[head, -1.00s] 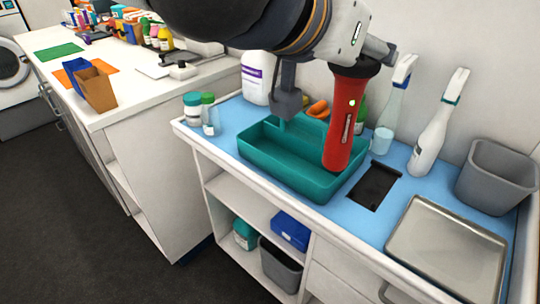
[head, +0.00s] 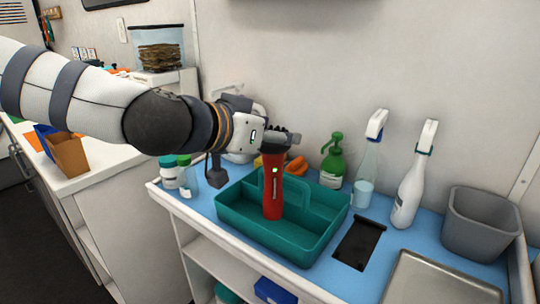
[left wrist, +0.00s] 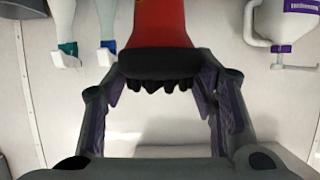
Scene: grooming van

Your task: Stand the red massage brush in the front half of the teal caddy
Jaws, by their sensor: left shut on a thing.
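The red massage brush (head: 273,188) is upright in the head view, handle down, its dark head at the top. My left gripper (head: 274,146) is shut on its upper end. In the left wrist view, the brush (left wrist: 158,25) shows its red body and black bristled head between the fingers (left wrist: 160,85). The teal caddy (head: 305,247) sits on the blue counter, with a raised handle divider behind the brush. The brush's lower end is seen against the caddy's front half; I cannot tell whether it touches the floor. My right gripper is out of view.
A green pump bottle (head: 334,162) and two spray bottles, one clear (head: 367,165) and one white (head: 410,190), stand behind and right. Small green-capped containers (head: 188,177) stand left. A black tray (head: 360,243), grey bin (head: 482,225) and metal tray (head: 440,280) lie right.

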